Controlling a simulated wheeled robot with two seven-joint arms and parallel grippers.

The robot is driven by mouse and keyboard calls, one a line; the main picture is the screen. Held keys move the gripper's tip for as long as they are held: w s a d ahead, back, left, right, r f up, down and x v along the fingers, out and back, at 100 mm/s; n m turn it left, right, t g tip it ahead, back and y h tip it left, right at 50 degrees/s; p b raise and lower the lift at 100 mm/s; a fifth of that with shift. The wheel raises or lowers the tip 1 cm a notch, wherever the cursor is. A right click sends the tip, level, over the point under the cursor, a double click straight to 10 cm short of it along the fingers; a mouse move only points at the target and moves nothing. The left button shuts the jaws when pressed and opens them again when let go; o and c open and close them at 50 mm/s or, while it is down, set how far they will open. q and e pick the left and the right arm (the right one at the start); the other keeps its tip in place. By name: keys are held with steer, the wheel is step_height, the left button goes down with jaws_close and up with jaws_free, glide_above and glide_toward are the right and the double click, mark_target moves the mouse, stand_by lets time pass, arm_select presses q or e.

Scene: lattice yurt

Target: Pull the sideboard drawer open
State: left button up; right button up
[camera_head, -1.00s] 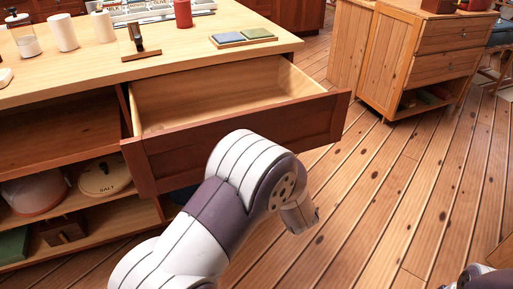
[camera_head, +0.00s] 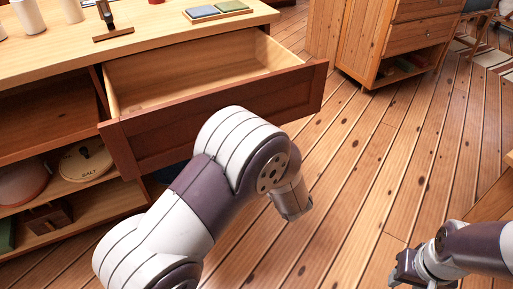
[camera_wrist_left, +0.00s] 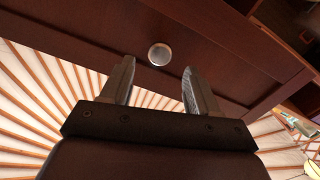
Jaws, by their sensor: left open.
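The sideboard drawer stands pulled well out, its inside bare and pale, with a dark red-brown front (camera_head: 240,115). In the left wrist view the drawer front (camera_wrist_left: 215,50) fills the upper part, with a round metal knob (camera_wrist_left: 159,54) on it. My left gripper (camera_wrist_left: 158,75) is open; the knob lies ahead of the gap between its fingertips, and nothing is held. In the head view my left arm hides the knob and that gripper. My right gripper (camera_head: 400,272) is low at the right, over the floor, away from the drawer; its finger gap is unclear.
The sideboard top (camera_head: 150,45) holds white canisters, a small dark stand (camera_head: 108,25) and a tray with blue and green pieces (camera_head: 218,11). Open shelves on the left hold a salt jar (camera_head: 85,160). Another wooden cabinet (camera_head: 385,40) stands at back right. Plank floor between is clear.

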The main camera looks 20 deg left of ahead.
arm_select(q)
steer(key=p+v, duration=0.1)
steer(key=v, duration=0.7)
steer(key=shift+d, duration=0.2)
steer(key=shift+s+f, duration=0.1)
